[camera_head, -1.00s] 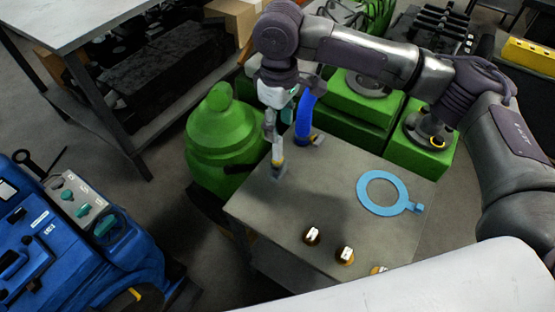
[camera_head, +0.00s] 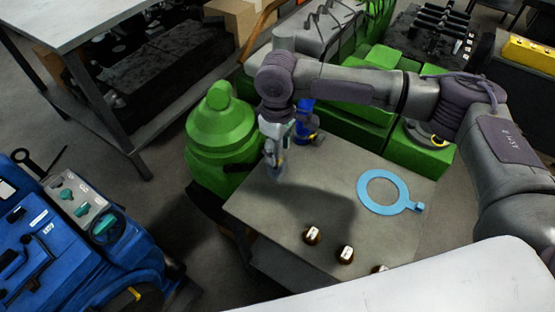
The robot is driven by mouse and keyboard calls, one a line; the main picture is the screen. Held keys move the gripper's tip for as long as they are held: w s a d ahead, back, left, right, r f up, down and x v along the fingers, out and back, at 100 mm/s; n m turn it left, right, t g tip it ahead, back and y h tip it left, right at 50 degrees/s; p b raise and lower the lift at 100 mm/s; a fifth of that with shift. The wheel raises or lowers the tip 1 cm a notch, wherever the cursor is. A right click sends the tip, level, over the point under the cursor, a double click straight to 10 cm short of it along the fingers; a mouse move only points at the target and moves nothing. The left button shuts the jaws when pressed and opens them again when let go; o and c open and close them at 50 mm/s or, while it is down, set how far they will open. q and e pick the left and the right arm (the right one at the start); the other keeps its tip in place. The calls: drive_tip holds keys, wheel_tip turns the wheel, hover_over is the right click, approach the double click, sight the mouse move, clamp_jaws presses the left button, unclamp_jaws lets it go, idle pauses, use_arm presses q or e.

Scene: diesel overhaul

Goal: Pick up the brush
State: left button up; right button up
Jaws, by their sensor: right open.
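The brush (camera_head: 276,172) appears to stand upright near the far left edge of the grey worktable, though it is small and mostly covered by my gripper. My right gripper (camera_head: 272,152) points down over it from the arm that comes in from the right. Its jaws are open and are at the brush's upper part; I cannot tell whether they touch it. My left gripper is not in view.
A blue object (camera_head: 306,120) stands just behind the gripper. The table's middle is clear.

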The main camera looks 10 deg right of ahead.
clamp_jaws()
